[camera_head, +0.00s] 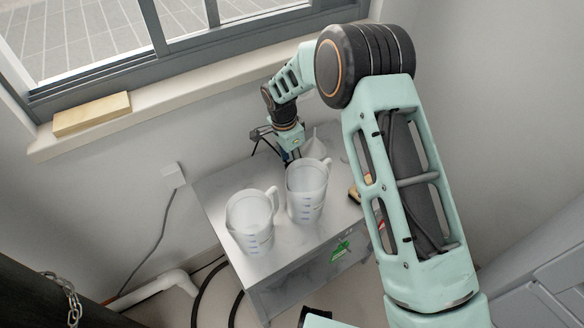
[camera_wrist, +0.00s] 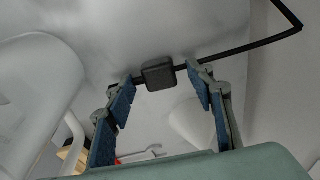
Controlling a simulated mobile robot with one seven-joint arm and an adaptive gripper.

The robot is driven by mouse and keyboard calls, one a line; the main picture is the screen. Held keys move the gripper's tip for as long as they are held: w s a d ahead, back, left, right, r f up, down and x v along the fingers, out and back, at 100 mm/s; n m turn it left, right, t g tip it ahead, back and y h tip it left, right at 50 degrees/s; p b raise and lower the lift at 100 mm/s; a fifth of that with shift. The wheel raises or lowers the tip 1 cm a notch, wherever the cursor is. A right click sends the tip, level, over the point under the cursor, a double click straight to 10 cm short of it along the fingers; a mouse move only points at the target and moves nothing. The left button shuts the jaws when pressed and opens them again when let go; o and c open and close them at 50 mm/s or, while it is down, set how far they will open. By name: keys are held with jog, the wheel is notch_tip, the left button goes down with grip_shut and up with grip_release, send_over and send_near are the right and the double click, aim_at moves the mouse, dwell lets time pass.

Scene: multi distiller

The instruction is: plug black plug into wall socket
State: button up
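In the wrist view, a small black block that looks like the black plug (camera_wrist: 158,74) lies just past my fingertips, near the middle of the gap between them. A black cord runs from it to the upper right. My gripper (camera_wrist: 162,80) is open, with its blue-padded fingers apart on either side. I cannot tell whether a finger touches the plug or cord. In the head view, my gripper (camera_head: 289,153) is low behind the jugs, and its fingertips are mostly hidden. A white wall fitting (camera_head: 173,175), possibly the wall socket, sits left of the table with a grey cable hanging from it.
Two clear measuring jugs, one at left (camera_head: 251,220) and one at right (camera_head: 306,190), stand on the small grey table (camera_head: 290,250) close to my gripper. A yellow block (camera_head: 92,114) lies on the windowsill. The wall left of the table is mostly clear.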

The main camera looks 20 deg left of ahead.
jog(key=c, duration=1.1)
notch_tip(320, 180, up, 10)
jog(key=shift+p, duration=0.55)
notch_tip(320, 180, up, 15)
jog(key=p, duration=0.6)
jog(key=s+d+f+n+b, duration=0.1)
jog(key=s+d+n+b, duration=0.15)
jog(key=d, duration=0.85)
jog(key=s+d+n+b, duration=0.1)
jog(key=d+n+b, duration=0.15)
jog(key=d, duration=0.85)
jog(key=s+d+f+n+b, duration=0.1)
jog(key=s+d+n, duration=0.15)
jog(key=d, duration=0.85)
jog(key=shift+n+y, duration=0.35)
jog(key=shift+y, duration=0.05)
jog(key=r+p, duration=0.3)
jog(key=p, duration=0.3)
jog(key=s+r+p, duration=0.1)
jog(key=r+p, duration=0.3)
jog(key=p, duration=0.3)
jog(key=r+p, duration=0.4)
jog(key=p, duration=0.3)
jog(key=shift+s+a, duration=0.25)
